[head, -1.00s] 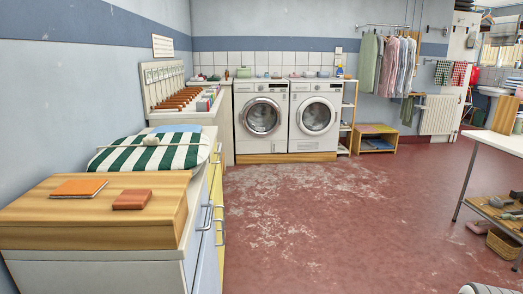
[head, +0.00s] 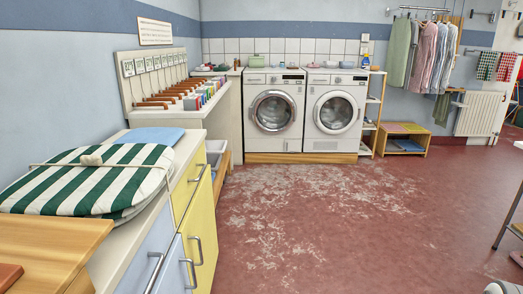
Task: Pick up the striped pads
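The green-and-white striped pads (head: 100,180) lie as a stacked bundle on the white counter at the left, tied with a cord that has a pale knob or knot on top. A wooden block or board stands right in front of them. My gripper is not in view.
The counter (head: 135,230) has yellow and grey-blue doors with bar handles along its right side. A wooden board (head: 40,238) covers its near end. A folded blue cloth (head: 152,135) lies behind the pads. Two washing machines (head: 275,112) stand at the back.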

